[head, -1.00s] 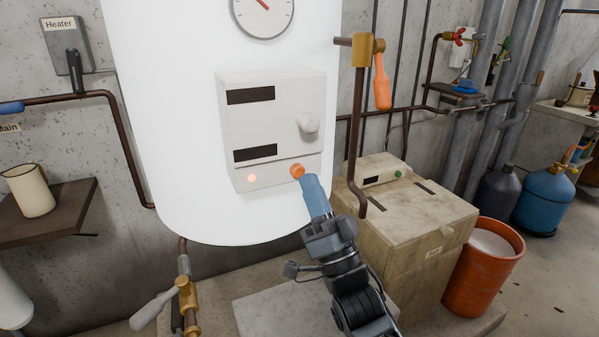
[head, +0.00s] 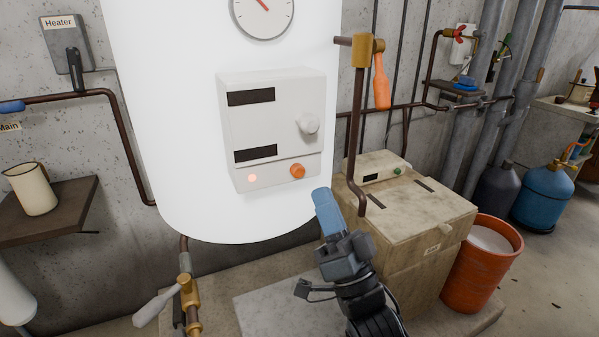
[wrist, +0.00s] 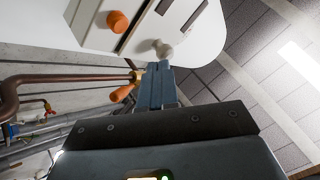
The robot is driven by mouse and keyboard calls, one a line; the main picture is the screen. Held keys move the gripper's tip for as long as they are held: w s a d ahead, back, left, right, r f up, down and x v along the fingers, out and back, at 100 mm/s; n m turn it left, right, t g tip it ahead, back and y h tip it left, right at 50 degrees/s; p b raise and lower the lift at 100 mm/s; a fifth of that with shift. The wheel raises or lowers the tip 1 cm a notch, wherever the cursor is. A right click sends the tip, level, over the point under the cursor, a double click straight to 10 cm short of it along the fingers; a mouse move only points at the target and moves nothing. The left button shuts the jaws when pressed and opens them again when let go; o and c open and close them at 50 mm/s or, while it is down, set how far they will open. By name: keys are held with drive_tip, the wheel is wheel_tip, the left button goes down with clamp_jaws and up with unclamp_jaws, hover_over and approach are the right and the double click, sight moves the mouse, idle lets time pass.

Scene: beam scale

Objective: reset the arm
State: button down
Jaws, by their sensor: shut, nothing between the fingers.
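My gripper (head: 323,195) is in front of the lower right of the white heater tank (head: 180,150), below and right of the orange button (head: 297,171). Its blue fingers are shut with nothing between them, and they are apart from the button. In the wrist view the shut fingers (wrist: 158,68) point toward the panel, with the orange button (wrist: 117,21) to their upper left. The grey control panel (head: 275,118) has two dark displays, a round knob (head: 307,124) and a small glowing pinkish light (head: 252,178).
A brown pipe with an orange-handled valve (head: 381,82) hangs right of the tank. A box-like beige unit (head: 420,210) and an orange bucket (head: 482,262) stand at the right. A lever valve (head: 160,305) sits below the tank. A cream jug (head: 32,188) stands on the left shelf.

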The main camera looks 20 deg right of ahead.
idle(0.3)
drive_tip(key=s+f+n+g+h, duration=0.1)
drive_tip(key=s+f+g, duration=0.2)
drive_tip(key=s+f, duration=0.5)
drive_tip(key=s+f+n+g+h, duration=0.1)
drive_tip(key=s+f+g, duration=0.2)
drive_tip(key=s, duration=0.9)
drive_tip(key=s+n+g, duration=0.4)
drive_tip(key=s+g, duration=0.2)
drive_tip(key=s, duration=1.2)
drive_tip(key=shift+s+a+r+h, duration=0.15)
drive_tip(key=shift+s+r+h, duration=0.05)
drive_tip(key=shift+h, duration=0.2)
